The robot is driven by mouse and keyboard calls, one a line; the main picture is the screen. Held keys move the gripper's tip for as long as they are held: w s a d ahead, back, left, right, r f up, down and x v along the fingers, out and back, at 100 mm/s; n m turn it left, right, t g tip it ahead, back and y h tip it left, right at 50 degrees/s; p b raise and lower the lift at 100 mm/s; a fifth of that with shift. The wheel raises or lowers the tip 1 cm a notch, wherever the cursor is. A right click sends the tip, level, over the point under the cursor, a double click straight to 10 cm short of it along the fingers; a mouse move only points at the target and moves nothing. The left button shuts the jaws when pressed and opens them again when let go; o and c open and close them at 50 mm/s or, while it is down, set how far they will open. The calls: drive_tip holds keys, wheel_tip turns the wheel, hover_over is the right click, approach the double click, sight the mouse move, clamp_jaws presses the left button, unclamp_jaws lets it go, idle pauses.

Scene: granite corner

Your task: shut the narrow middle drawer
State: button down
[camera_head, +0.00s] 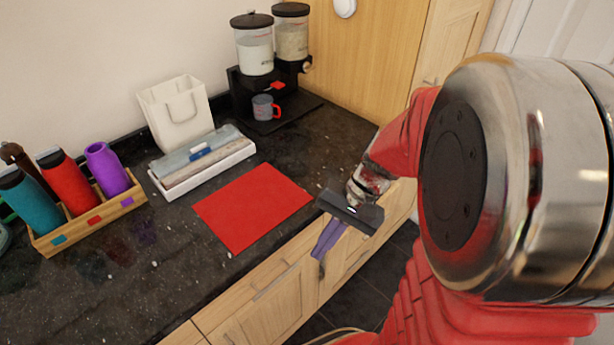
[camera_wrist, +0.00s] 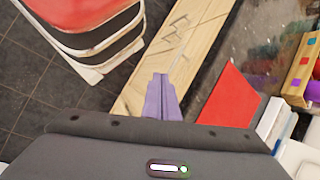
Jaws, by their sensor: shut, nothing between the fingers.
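My gripper (camera_head: 322,262) has purple fingers, closed together and empty. It points down in front of the wooden drawer fronts under the counter's front edge. In the wrist view the gripper (camera_wrist: 161,78) is seen from above against the pale wood. The wooden drawer fronts (camera_head: 283,283) have slim metal handles; they also show in the wrist view (camera_wrist: 190,40). My gripper and arm hide part of the row of fronts. I cannot tell which front is the narrow middle drawer, how far it stands out, or whether the fingers touch it.
On the dark counter (camera_head: 180,270) lie a red mat (camera_head: 252,205) and a white tray (camera_head: 208,167). A wooden bottle rack (camera_head: 92,222), a white bag-shaped holder (camera_head: 178,113) and a black dispenser (camera_head: 243,88) stand behind. Dark tiled floor (camera_wrist: 40,75) is open before the drawers.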

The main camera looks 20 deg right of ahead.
sight(341, 243)
drive_tip(key=s+d+f+m+t, duration=0.2)
drive_tip(key=d+f+m+t, duration=0.6)
drive_tip(key=d+f+m, duration=0.2)
drive_tip(key=s+d+f+m+t, duration=0.1)
drive_tip(key=d+f+m+t, duration=0.7)
drive_tip(key=f+m, duration=0.5)
wheel_tip(341, 243, down, 3)
drive_tip(key=shift+s+d+r+m+t, duration=0.2)
drive_tip(key=shift+s+d+m+t, duration=0.2)
drive_tip(key=shift+d, duration=0.55)
drive_tip(key=shift+w, duration=0.15)
drive_tip(key=shift+x, duration=6.95)
drive_tip(key=shift+a, duration=0.15)
drive_tip(key=shift+w, duration=0.1)
